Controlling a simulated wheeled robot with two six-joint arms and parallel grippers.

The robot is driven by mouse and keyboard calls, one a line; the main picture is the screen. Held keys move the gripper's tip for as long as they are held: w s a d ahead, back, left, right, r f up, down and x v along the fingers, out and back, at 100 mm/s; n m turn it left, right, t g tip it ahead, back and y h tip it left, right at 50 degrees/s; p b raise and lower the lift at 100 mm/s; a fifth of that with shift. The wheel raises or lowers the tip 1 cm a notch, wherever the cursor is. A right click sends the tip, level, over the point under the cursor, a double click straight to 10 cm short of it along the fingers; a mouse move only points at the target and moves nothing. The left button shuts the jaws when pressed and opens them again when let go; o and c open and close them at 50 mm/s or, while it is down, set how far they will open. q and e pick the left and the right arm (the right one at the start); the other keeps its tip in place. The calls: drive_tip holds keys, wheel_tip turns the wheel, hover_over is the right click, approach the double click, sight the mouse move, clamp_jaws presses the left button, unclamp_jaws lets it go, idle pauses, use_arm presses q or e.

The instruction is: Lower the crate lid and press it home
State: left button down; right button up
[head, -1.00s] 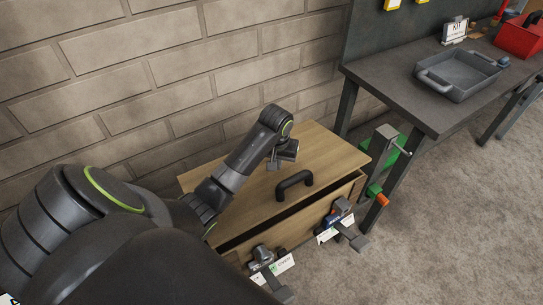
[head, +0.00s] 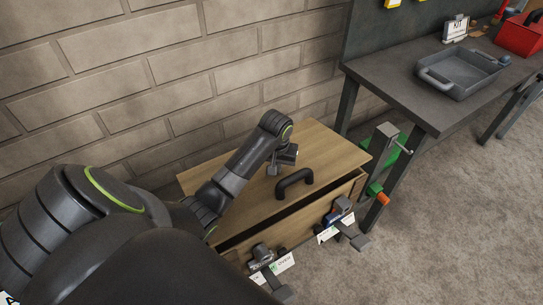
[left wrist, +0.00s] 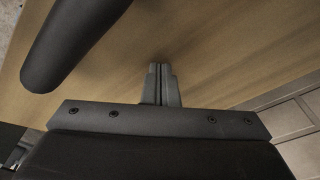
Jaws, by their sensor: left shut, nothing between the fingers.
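The wooden crate lid (head: 325,150) lies over the crate (head: 343,197), tilted. A dark gap shows between its front edge and the crate's front wall. A black handle (head: 294,182) stands on the lid. My left gripper (head: 273,169) points down at the lid, just behind and left of the handle. In the left wrist view its fingers (left wrist: 160,72) are together and empty, at or very near the lid's wood (left wrist: 215,50); contact cannot be told. The black handle (left wrist: 70,40) is at upper left there. My right gripper is not in view.
Two latches, left (head: 262,257) and right (head: 341,209), with white tags are on the crate's front. A brick wall (head: 150,80) stands behind. A dark workbench (head: 400,92) with a grey tray (head: 458,75) is at right. A green and grey device (head: 385,150) stands between crate and bench.

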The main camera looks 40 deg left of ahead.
use_arm(q)
drive_tip(key=shift+f+b, duration=0.75)
drive_tip(key=shift+f, duration=1.25)
drive_tip(key=shift+r, duration=0.1)
wheel_tip(320, 180, up, 9)
drive_tip(key=p, duration=1.1)
